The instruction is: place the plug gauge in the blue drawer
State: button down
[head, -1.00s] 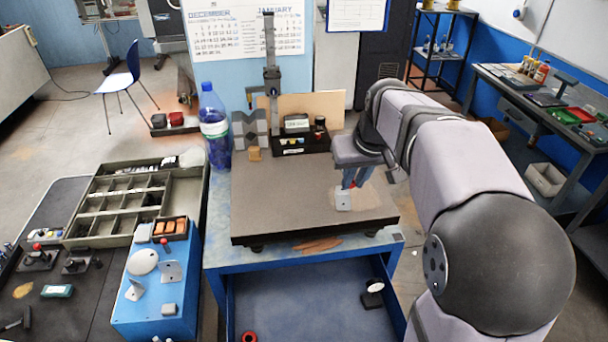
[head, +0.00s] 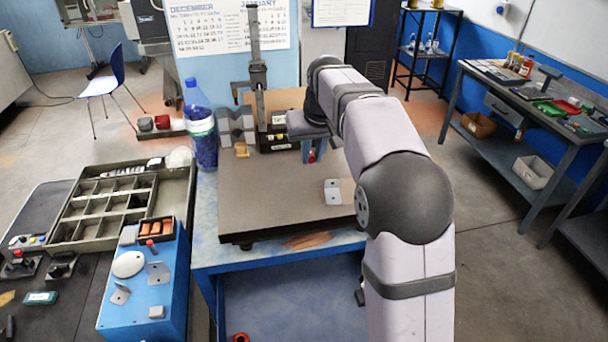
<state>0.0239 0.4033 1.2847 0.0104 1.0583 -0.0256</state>
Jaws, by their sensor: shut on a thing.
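My gripper (head: 313,151) is above the back part of the dark surface plate (head: 270,205), its blue-grey fingers pointing down. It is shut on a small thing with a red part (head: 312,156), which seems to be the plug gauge. The fingers hide most of it, and I cannot tell whether it clears the plate. The blue drawer (head: 290,290) is pulled open under the front of the blue table. My arm covers its right side.
A metal angle bracket (head: 333,190) stands on the plate in front of my gripper. A height gauge (head: 256,70), a black box (head: 277,142) and a water bottle (head: 201,125) stand behind and left. A red ring (head: 241,337) lies in the drawer, whose middle is clear.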

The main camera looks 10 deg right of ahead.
aim_at(310, 187)
jog(key=shift+f+p, duration=0.85)
jog(key=shift+f, duration=3.3)
jog(key=shift+f, duration=0.1)
jog(key=shift+f, duration=0.15)
jog(key=c, duration=1.7)
grip_release()
jog(key=shift+r, duration=0.3)
jog(key=b+v, duration=0.2)
jog(key=v, duration=1)
jog(key=shift+b, duration=0.3)
